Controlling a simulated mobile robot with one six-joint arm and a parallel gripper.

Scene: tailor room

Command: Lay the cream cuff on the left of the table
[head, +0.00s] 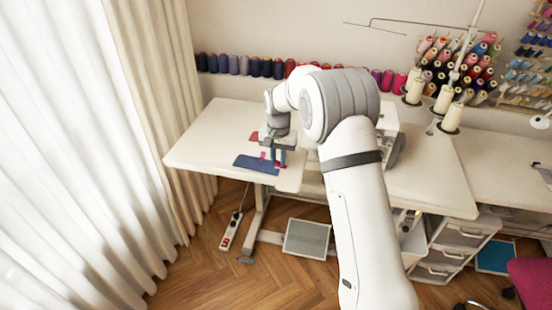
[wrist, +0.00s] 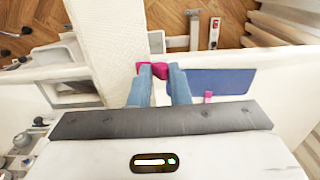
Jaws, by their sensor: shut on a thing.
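In the wrist view the cream cuff (wrist: 105,40) is a pale, textured strip running from the top edge down to the blue fingers. In the head view my gripper (head: 274,158) is low over the front of the white table (head: 215,125), and I cannot make out the cuff clearly there. The left of the table has a wide bare area.
A blue cloth piece (head: 257,164) lies near the table's front edge, beside my gripper; it also shows in the wrist view (wrist: 222,82). A white machine (head: 388,118) stands behind my arm. Curtains (head: 150,100) hang close to the table's left side.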

